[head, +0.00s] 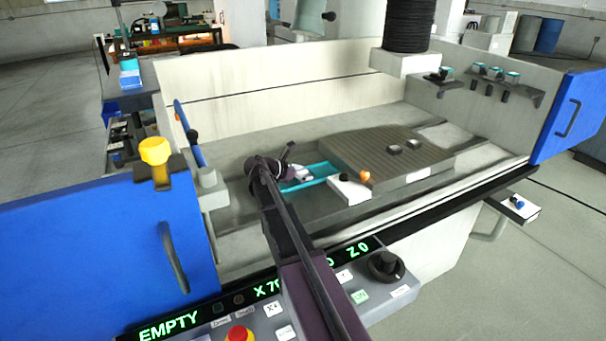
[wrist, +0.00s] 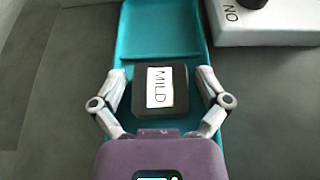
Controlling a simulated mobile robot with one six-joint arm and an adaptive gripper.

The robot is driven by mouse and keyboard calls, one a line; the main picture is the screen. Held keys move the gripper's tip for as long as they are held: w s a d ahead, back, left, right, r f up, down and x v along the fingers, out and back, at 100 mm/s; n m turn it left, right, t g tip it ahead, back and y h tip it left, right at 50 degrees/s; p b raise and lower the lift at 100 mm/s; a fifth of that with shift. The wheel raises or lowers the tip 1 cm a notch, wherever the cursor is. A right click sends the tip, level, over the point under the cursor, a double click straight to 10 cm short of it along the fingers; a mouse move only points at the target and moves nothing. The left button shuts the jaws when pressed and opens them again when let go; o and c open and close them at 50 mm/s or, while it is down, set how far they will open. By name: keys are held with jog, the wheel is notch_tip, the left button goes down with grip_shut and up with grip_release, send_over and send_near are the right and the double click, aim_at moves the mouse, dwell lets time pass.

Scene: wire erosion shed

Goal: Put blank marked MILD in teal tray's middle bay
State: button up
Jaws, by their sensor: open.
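The blank marked MILD (wrist: 160,91) is a dark square block with a white label, in the wrist view. It appears to sit in the teal tray (wrist: 160,25), below a cross ridge that bounds the far bay. The tray's near end is hidden by my gripper, so the bay is hard to confirm. My gripper (wrist: 160,80) is open, with a finger on either side of the blank and a gap at each side. In the head view the tray (head: 318,168) lies left of the ribbed plate, with my gripper (head: 301,173) over its near-left part.
A white block with an orange knob (head: 364,176) stands right of the tray; its white top (wrist: 265,28) shows in the wrist view. Machine walls and blue doors (head: 110,245) surround the bed.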

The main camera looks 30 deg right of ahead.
jog(key=shift+r, duration=0.1)
jog(key=shift+a+r, duration=0.1)
jog(key=shift+r, duration=0.05)
jog(key=shift+p+v, duration=1.5)
jog(key=shift+v, duration=2.15)
